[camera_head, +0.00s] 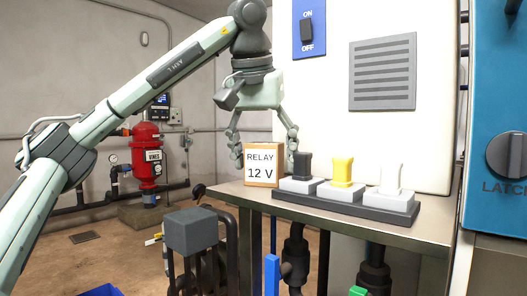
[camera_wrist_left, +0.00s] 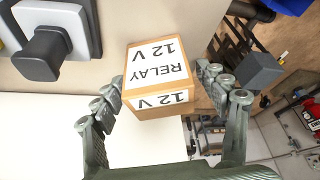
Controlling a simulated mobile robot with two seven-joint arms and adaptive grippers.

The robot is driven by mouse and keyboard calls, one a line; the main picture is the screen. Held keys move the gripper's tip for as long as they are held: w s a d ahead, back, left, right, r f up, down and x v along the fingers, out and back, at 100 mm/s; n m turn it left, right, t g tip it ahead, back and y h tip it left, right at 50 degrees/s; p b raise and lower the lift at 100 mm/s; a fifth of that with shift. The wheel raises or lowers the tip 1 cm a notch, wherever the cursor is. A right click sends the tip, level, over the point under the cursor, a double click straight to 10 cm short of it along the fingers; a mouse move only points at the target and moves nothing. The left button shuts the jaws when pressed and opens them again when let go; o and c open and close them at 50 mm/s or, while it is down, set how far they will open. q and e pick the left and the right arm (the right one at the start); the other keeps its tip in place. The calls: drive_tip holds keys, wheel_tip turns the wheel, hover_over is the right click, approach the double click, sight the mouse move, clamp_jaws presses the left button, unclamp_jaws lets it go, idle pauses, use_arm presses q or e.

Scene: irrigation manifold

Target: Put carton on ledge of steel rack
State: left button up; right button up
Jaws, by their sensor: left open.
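The carton (camera_head: 262,165) is a small tan box with white labels reading "RELAY 12 V". It stands on the left end of the steel ledge (camera_head: 345,223), beside the dark switch. My left gripper (camera_head: 264,147) points down over the carton with its fingers apart, one on each side of it. In the left wrist view the carton (camera_wrist_left: 157,77) lies between the fingertips of my left gripper (camera_wrist_left: 163,90). I see a gap on its right side; contact on its left side is hard to tell. My right gripper is in neither view.
A strip with a black, a yellow and a white switch (camera_head: 342,190) sits right of the carton on the ledge. A white panel (camera_head: 330,120) rises behind it. A grey block (camera_head: 190,232) stands in front of the ledge's left end. A blue cabinet (camera_head: 495,120) is at the right.

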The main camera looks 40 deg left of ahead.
use_arm(q)
drive_tip(key=v, duration=1.2)
drive_tip(key=shift+r, duration=0.1)
